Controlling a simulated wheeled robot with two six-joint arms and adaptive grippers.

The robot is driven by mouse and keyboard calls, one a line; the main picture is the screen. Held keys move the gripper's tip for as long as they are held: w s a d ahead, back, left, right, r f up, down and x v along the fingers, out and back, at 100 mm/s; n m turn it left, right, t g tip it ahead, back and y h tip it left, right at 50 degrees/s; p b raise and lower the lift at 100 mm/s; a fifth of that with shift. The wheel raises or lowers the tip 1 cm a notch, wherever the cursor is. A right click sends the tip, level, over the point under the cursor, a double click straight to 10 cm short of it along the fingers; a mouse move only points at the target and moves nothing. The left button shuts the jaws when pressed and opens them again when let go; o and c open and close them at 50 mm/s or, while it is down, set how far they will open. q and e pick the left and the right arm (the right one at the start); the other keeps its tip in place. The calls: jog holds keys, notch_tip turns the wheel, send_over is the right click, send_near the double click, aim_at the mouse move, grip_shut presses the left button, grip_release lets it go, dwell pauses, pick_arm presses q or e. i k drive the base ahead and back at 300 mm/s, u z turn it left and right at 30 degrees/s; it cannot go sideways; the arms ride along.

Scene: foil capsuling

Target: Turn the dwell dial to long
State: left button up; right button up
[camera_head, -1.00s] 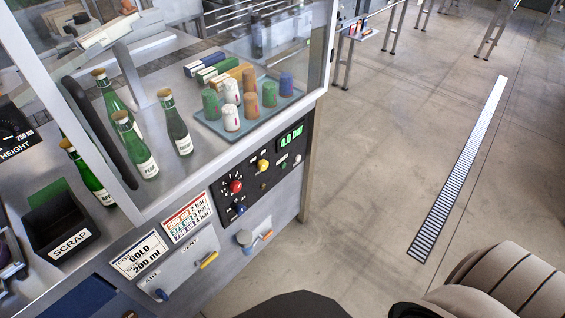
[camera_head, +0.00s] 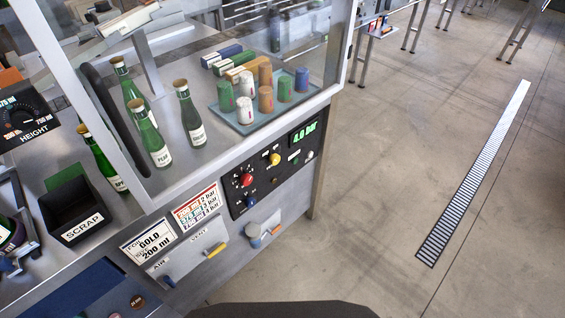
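The black control panel (camera_head: 240,205) is on the front of the machine, at the middle of the head view. Neither of my grippers is in view.
Behind the clear guard stand green bottles (camera_head: 189,115) and a tray (camera_head: 247,130) of coloured capsules. A scrap bin (camera_head: 80,207) and a height dial (camera_head: 27,117) are at the left. Valve handles (camera_head: 255,231) stick out below the panel. Open floor (camera_head: 400,180) lies right.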

aim_at(250, 202)
jog(key=z, duration=1.95)
jog(key=i, duration=2)
jog(key=u, duration=2.75)
